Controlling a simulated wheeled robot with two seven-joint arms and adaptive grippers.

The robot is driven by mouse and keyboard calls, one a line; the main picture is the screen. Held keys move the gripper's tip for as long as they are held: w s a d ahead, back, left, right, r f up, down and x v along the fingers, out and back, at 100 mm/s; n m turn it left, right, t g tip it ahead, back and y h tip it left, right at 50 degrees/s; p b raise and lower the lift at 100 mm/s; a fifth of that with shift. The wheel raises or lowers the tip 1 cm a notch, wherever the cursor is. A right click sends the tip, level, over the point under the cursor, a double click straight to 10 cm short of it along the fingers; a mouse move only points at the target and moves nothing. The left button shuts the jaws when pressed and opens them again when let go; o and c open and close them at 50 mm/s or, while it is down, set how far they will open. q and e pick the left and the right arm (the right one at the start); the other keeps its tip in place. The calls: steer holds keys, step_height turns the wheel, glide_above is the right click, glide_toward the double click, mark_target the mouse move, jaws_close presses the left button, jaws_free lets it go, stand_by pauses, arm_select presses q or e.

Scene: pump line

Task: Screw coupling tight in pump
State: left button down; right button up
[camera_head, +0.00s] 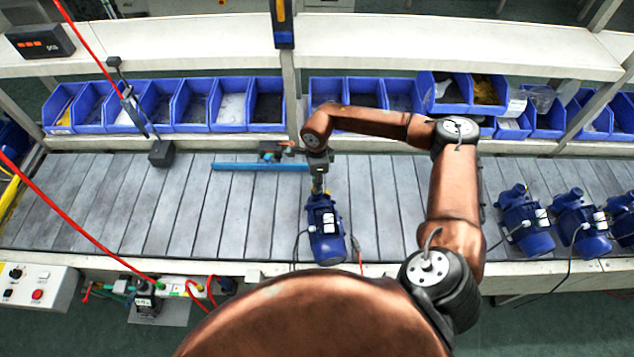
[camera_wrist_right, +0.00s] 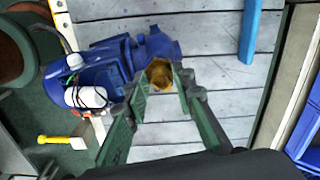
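A blue pump (camera_head: 325,232) stands on the grey slatted conveyor in front of me; it also shows in the right wrist view (camera_wrist_right: 95,72). The brass coupling (camera_wrist_right: 160,73) is at the pump's port end. My right gripper (camera_head: 318,190) is over that end of the pump. In the right wrist view, the gripper's fingertips (camera_wrist_right: 161,80) are on both sides of the coupling and appear to touch it. The fingers partly hide the joint between coupling and pump, so I cannot tell how deep the coupling sits. My left gripper is not in view.
Several blue pumps (camera_head: 525,225) stand at the right on the conveyor (camera_head: 120,200). A blue bar (camera_head: 260,167) lies behind the gripper. Blue bins (camera_head: 230,105) line the back below a shelf. A red hose (camera_head: 60,210) crosses the left. The conveyor's left part is mostly clear.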

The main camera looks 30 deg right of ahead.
steer(key=shift+o, duration=1)
steer(key=n+b, duration=0.1)
steer(key=n, duration=0.1)
steer(key=shift+f+n+b, duration=0.15)
steer(key=shift+n+b, duration=0.15)
steer(key=shift+b, duration=0.1)
steer(key=shift+n, duration=0.3)
